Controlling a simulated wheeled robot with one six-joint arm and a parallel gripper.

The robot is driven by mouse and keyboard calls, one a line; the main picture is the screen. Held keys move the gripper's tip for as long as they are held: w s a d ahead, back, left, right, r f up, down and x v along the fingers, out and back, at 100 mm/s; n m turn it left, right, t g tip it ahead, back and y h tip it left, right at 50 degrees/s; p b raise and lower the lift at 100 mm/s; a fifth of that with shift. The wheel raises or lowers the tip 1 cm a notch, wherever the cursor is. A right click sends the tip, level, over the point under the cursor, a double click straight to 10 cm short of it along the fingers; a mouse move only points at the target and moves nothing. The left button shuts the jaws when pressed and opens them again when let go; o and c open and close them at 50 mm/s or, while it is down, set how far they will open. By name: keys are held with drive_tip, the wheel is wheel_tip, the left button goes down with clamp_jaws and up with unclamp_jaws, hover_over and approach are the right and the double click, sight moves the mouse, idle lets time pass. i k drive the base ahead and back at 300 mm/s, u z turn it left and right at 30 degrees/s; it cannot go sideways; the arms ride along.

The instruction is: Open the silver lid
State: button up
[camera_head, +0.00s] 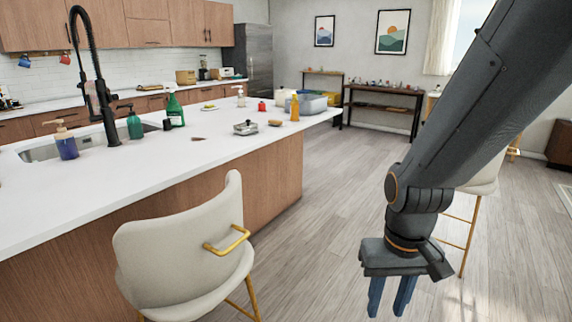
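A small silver, box-like object (246,128) sits on the white island top, near the edge facing me. It is the only silver item I see on the counter that could carry the lid. It is too small here to tell the lid from the body, or whether it is open. My gripper (390,297) hangs at the lower right over the wooden floor, with its blue fingers pointing down. The fingers are apart with nothing between them. It is well to the right of the island and far from the silver object.
The white island counter (120,180) has a black faucet (97,80), a blue soap bottle (65,142), green bottles (175,108), a yellow bottle (295,107) and a grey basin (312,103). A cream chair (180,255) stands against its front. The floor (325,225) between chair and gripper is clear.

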sight(248, 123)
drive_tip(key=z, duration=0.45)
drive_tip(key=i, duration=1.9)
drive_tip(key=u, duration=0.5)
drive_tip(key=i, duration=1.7)
drive_tip(key=u, duration=0.7)
